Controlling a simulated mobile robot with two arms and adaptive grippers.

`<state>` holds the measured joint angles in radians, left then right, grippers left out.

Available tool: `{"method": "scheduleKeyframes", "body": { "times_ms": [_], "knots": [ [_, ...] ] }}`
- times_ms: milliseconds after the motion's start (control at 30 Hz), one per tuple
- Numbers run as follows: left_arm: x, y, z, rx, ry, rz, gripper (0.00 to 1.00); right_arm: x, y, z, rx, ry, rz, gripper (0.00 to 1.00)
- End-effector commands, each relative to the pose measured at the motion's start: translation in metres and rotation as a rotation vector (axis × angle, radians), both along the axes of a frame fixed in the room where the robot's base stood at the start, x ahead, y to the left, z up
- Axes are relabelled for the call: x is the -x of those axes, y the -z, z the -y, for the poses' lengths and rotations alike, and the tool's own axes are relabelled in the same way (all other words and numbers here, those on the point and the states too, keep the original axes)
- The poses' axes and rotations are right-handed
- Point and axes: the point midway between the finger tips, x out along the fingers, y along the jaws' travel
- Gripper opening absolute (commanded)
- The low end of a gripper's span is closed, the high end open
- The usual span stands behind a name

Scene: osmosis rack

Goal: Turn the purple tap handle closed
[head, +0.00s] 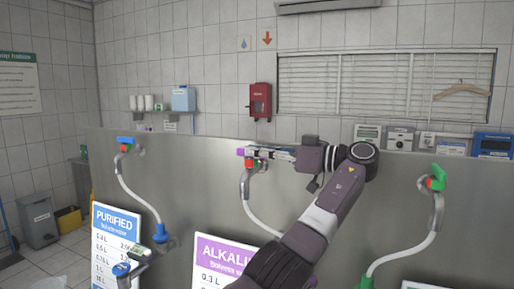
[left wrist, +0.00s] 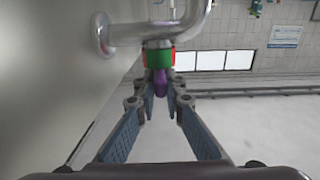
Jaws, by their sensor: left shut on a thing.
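The purple tap handle (head: 241,152) shows at the upper middle of the metal panel in the head view, on a tap with red and green parts and a pale hose. In the left wrist view the purple handle (left wrist: 160,84) lies between the fingertips, below a green and red collar on a chrome pipe. My left gripper (head: 258,153) reaches in from the right side of the tap, its fingers pointing left. Its fingertips (left wrist: 160,92) are shut on the handle and hide part of it. My right gripper is in neither view.
A tap with a blue handle (head: 125,140) stands to the left, and one with a green handle (head: 437,178) to the right. The metal panel (head: 195,170) lies close along the left in the wrist view. Pale hoses (head: 262,220) hang below the taps.

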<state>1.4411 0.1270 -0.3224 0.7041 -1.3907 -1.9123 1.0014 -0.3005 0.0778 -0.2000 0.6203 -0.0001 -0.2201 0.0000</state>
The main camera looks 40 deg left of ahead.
Motion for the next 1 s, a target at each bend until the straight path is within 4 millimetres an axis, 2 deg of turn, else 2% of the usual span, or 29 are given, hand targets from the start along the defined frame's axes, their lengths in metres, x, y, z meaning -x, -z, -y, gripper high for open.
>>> {"method": "scheduleKeyframes", "body": {
  "times_ms": [800,833,967,1000],
  "knots": [
    [-0.0003,0.0021,-0.0001,0.004,-0.048,-0.001,0.00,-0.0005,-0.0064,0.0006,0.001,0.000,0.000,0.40],
    [-0.0003,0.0022,-0.0001,0.005,-0.048,0.000,0.12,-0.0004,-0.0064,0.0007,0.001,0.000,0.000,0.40],
    [-0.0004,0.0017,-0.0001,0.004,-0.048,-0.001,0.27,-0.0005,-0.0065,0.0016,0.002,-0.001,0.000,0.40],
    [-0.0004,0.0015,-0.0001,0.003,-0.048,-0.001,0.27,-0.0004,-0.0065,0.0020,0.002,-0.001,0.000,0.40]
  ]
}}
